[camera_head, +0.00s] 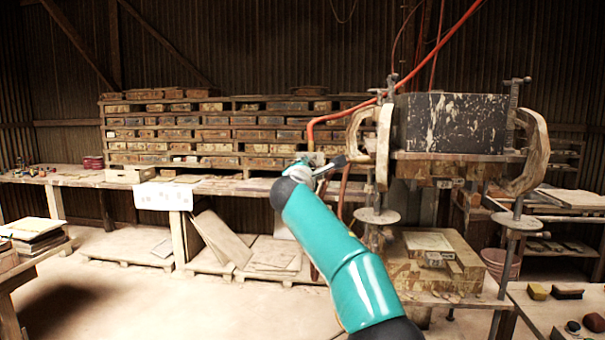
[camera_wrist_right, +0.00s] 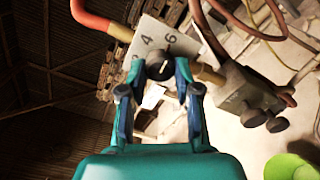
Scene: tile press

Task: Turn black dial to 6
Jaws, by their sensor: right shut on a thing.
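The black dial (camera_wrist_right: 158,66) sits on a pale metal plate (camera_wrist_right: 178,42) marked with the numbers 4 and 6, seen in the right wrist view. My right gripper (camera_wrist_right: 160,72) is shut on the dial, with one blue finger on each side of it. A small pale mark shows on the dial's face, but I cannot tell which number it points to. In the head view my right gripper (camera_head: 318,166) is at the left side of the press (camera_head: 455,125), and the dial cannot be made out there. My left gripper is not in view.
A red hose (camera_head: 425,62) runs down to the spot where my right gripper is. A valve block with dark knobs (camera_wrist_right: 262,117) and hoses lies right of the dial in the wrist view. A long bench (camera_head: 95,177) and stacked tile shelves stand behind.

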